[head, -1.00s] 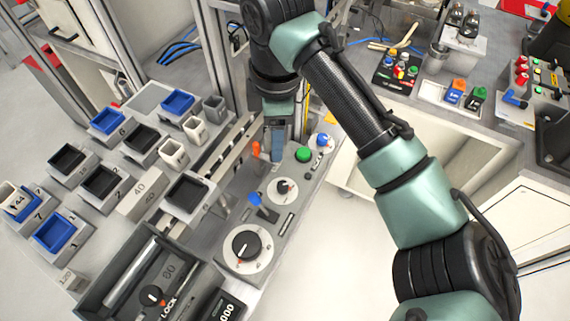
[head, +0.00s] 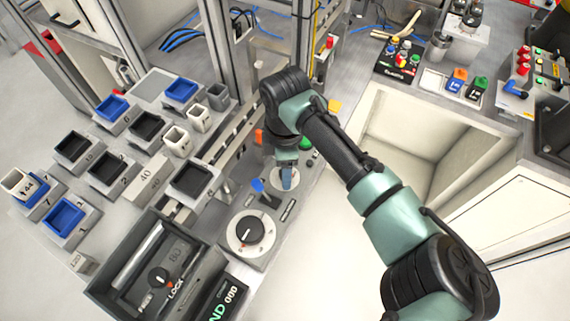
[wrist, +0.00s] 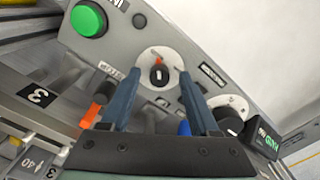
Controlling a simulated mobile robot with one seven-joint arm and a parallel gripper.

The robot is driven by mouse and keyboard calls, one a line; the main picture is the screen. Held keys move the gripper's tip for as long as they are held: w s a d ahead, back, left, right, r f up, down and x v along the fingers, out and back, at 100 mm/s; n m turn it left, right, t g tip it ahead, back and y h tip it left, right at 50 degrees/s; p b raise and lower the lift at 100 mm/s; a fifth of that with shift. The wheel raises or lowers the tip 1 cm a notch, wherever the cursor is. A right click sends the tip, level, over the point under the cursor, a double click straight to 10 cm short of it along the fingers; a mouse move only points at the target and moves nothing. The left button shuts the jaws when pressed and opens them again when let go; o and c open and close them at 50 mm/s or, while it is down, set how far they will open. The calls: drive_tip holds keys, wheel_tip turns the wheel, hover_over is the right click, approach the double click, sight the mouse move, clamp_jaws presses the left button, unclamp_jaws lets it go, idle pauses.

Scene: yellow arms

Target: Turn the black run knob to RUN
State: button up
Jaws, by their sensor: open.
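A small black knob (wrist: 158,75) sits on a round white dial (wrist: 146,57) on the grey panel, with a red mark beside it. In the wrist view it lies between the fingertips of my open gripper (wrist: 157,84); I cannot tell whether they touch it. In the head view my gripper (head: 287,178) is over this dial (head: 277,184) and hides the knob. A larger black knob on a white dial (head: 249,230) is nearer the camera; it is partly hidden in the wrist view (wrist: 230,122). The lettering by the small knob is not legible.
A green button (wrist: 88,19) is beside the small dial. A blue lever (head: 258,186) and an orange lever (wrist: 95,112) stand close to my gripper. A LOCK/FREE knob (head: 158,279) and a display (head: 225,300) are at the front. Several bins stand at left.

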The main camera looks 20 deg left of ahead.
drive_tip(key=shift+c, duration=0.2)
clamp_jaws()
